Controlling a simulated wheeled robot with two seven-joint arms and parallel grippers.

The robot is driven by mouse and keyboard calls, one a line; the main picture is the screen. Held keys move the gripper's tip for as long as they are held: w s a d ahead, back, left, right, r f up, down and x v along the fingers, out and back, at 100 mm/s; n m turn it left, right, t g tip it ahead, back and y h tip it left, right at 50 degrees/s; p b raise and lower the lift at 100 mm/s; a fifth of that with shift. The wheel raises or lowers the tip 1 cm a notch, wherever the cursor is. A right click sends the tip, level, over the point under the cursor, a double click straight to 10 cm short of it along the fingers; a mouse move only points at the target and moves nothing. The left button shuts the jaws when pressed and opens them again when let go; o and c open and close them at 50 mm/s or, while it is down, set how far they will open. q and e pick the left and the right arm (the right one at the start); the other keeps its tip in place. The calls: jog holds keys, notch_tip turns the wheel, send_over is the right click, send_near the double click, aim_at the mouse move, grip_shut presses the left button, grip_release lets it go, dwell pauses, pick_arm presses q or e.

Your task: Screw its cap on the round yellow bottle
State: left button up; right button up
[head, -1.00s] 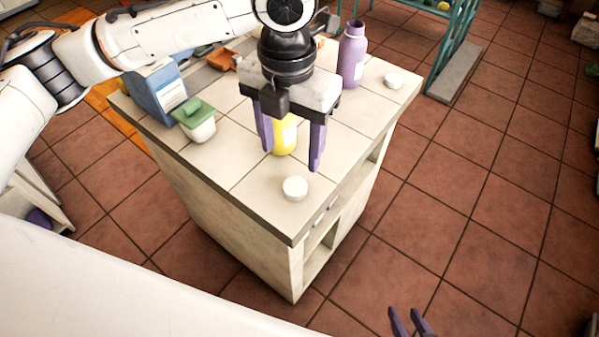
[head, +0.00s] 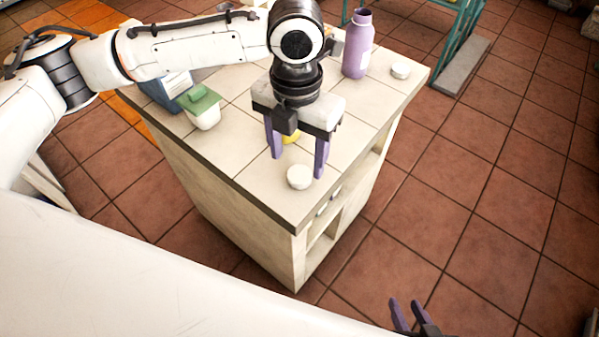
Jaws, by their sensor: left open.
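The round yellow bottle (head: 291,136) stands on the tiled counter, mostly hidden behind my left gripper. A white round cap (head: 299,178) lies near the counter's front corner. A second white cap (head: 401,70) lies at the right edge, near a purple bottle (head: 357,46). I cannot tell from their looks which cap belongs to the yellow bottle. My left gripper (head: 298,164) is open and points down, its fingers just behind and above the front cap, apparently not touching it. My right gripper (head: 408,312) is low at the bottom edge, away from the counter, with its fingers apart and empty.
A teal rack (head: 459,45) stands beyond the counter. The counter between the two caps is clear.

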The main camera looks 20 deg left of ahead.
aim_at(300, 173)
pick_arm(q)
jog(key=f, duration=0.4)
jog(key=shift+w+d+f, duration=0.2)
jog(key=shift+w+f, duration=0.05)
jog(key=c, duration=1.1)
